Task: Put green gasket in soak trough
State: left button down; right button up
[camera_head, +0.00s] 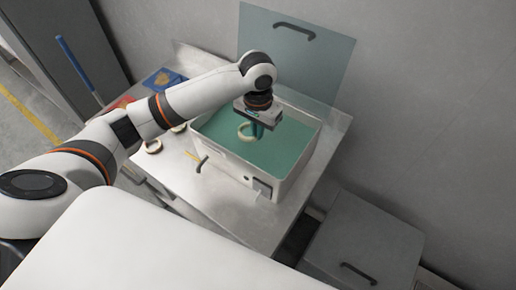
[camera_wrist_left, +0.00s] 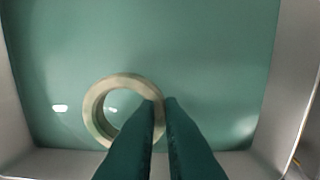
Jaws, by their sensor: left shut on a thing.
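The soak trough (camera_head: 298,166) is a white-walled basin with teal-green liquid, seen from above in the head view. My left gripper (camera_head: 256,131) is over the inside of the trough, pointing down. In the left wrist view its dark teal fingers (camera_wrist_left: 163,101) are shut on the right side of a pale, slightly greenish ring, the gasket (camera_wrist_left: 92,105). The gasket also shows in the head view (camera_head: 241,131), inside the trough's outline. I cannot tell whether it touches the liquid. My right gripper is not in view.
A raised lid panel (camera_head: 338,62) with a dark handle stands behind the trough. More rings (camera_head: 152,146) lie on the metal bench (camera_head: 238,221) to its left, near a blue packet (camera_head: 160,79). A grey cabinet (camera_head: 366,238) stands at the lower right.

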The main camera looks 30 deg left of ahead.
pick_arm(q)
jog(key=shift+f, duration=0.5)
send_over(258, 159)
notch_tip(258, 159, down, 5)
jog(key=shift+w+f+p, duration=0.1)
jog(key=shift+f+p, duration=0.05)
jog(key=shift+p, duration=0.3)
notch_tip(258, 159, down, 4)
jog(key=shift+f+p, duration=0.25)
jog(key=shift+p, duration=0.05)
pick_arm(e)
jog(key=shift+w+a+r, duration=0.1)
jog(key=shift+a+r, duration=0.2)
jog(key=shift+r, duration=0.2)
pick_arm(q)
jog(key=shift+f, duration=0.15)
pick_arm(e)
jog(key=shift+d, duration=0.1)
pick_arm(q)
jog(key=c, duration=1.6)
grip_release()
jog(key=shift+o, duration=0.2)
